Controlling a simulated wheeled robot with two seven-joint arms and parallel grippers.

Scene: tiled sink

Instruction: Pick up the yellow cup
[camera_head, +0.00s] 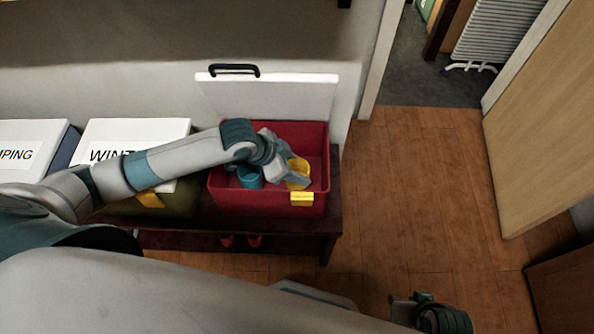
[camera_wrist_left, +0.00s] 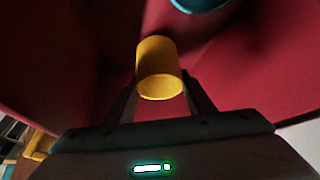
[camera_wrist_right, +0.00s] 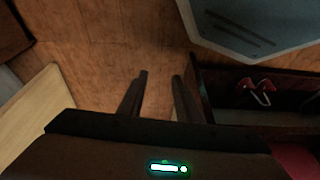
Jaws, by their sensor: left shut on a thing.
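The yellow cup (camera_head: 298,172) is inside the red box, near its right side. It also shows in the left wrist view (camera_wrist_left: 159,68), between the two fingers. My left gripper (camera_head: 297,180) reaches down into the box and is shut on the yellow cup. The left wrist view shows a finger on each side of the cup. Whether the cup touches the box floor cannot be told. My right gripper (camera_wrist_right: 158,80) is open and empty, with its fingers apart above the wooden floor.
The red box (camera_head: 240,203) stands on a dark bench (camera_head: 334,215), its white lid (camera_head: 290,97) raised behind. A blue cup (camera_head: 250,177) is left of the yellow one. Lidded boxes (camera_head: 135,128) stand left. Red shoes (camera_head: 240,240) sit under the bench. The floor at right is clear.

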